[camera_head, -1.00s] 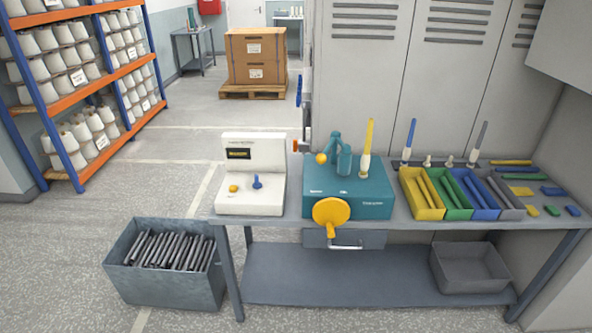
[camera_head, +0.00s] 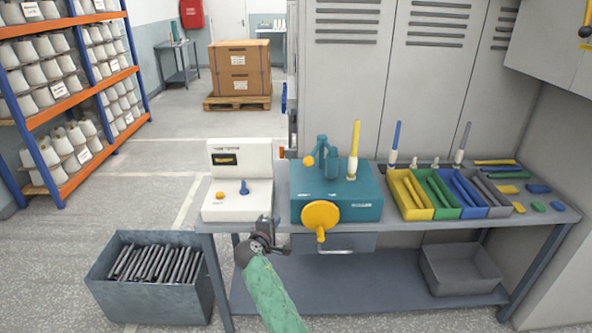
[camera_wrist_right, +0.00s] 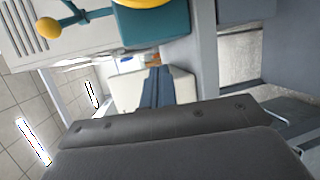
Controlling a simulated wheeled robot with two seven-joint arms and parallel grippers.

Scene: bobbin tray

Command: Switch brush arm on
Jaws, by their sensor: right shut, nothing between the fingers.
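A white control box (camera_head: 239,172) stands at the left end of the bench, with a small dark display, a yellow button (camera_head: 220,195) and a blue lever (camera_head: 244,187). Right of it, a teal machine (camera_head: 365,206) carries a jointed teal arm (camera_head: 322,150) with an orange ball (camera_head: 309,161) and a yellow hand wheel (camera_head: 320,215). No label tells me which part is the brush arm switch. My right gripper (camera_head: 268,222) is shut and empty, by the bench's front edge below the white box. In the wrist view its fingers (camera_wrist_right: 158,88) point toward a white surface. My left gripper is out of view.
The grey bench (camera_head: 425,230) also holds colour bins with sticks (camera_head: 408,210), upright brush-like handles and small loose pieces. A metal crate of dark rods (camera_head: 150,292) stands on the floor at left. A grey bin (camera_head: 460,285) sits on the lower shelf.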

